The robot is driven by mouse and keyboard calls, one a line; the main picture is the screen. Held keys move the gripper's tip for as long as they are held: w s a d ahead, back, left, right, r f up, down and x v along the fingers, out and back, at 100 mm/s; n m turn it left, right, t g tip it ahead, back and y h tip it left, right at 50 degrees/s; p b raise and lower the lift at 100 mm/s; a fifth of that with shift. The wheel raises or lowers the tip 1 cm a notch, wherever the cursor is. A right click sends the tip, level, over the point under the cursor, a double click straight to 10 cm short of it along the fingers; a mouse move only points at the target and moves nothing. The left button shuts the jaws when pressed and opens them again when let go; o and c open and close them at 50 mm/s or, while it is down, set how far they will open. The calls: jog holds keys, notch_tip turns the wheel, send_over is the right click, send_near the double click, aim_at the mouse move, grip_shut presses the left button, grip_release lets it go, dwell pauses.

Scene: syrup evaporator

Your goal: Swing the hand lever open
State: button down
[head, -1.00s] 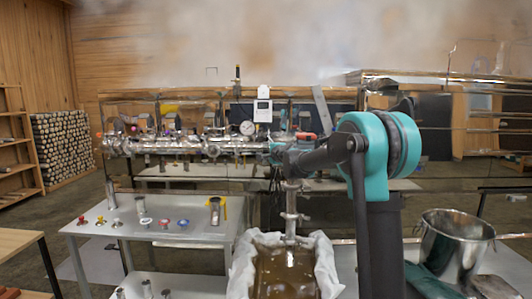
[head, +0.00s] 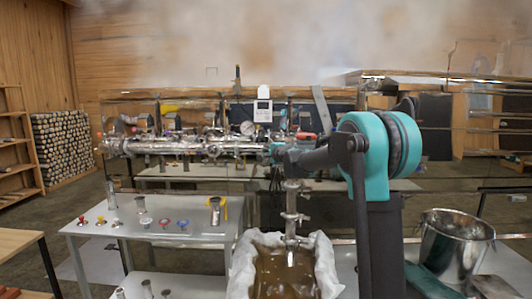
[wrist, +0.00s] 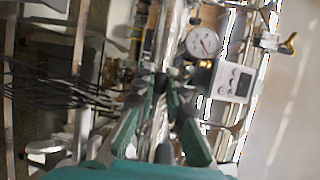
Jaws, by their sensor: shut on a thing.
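A shiny steel pipe run (head: 180,146) with several valves and fittings crosses the back of the scene. My gripper (wrist: 158,98) is at this pipework, with its two green fingers closed around a slim part between the tips. This seems to be the hand lever, mostly hidden by the fingers; its angle cannot be told. In the head view my gripper (head: 277,151) reaches the right part of the pipe run, largely covered by my own arm.
A round gauge (head: 247,128) and a white display box (head: 262,111) sit close above the gripper. A cloth-lined tub of brown liquid (head: 285,274) stands below. A steel bucket (head: 454,245) is at right. A grey table (head: 190,237) with small fittings is at left.

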jog(key=shift+s+d+n+g+y, duration=0.25)
jog(key=shift+s+n+g+y, duration=0.65)
jog(key=shift+s+n+y, duration=0.3)
jog(key=shift+s+d+n+g+y, duration=0.2)
jog(key=shift+s+n+g+y, duration=0.75)
jog(key=shift+y, duration=0.45)
jog(key=shift+w, duration=0.1)
jog(key=c, duration=1.6)
grip_release()
jog(key=shift+o, duration=0.2)
jog(key=v, duration=1.2)
jog(key=shift+c, duration=0.4)
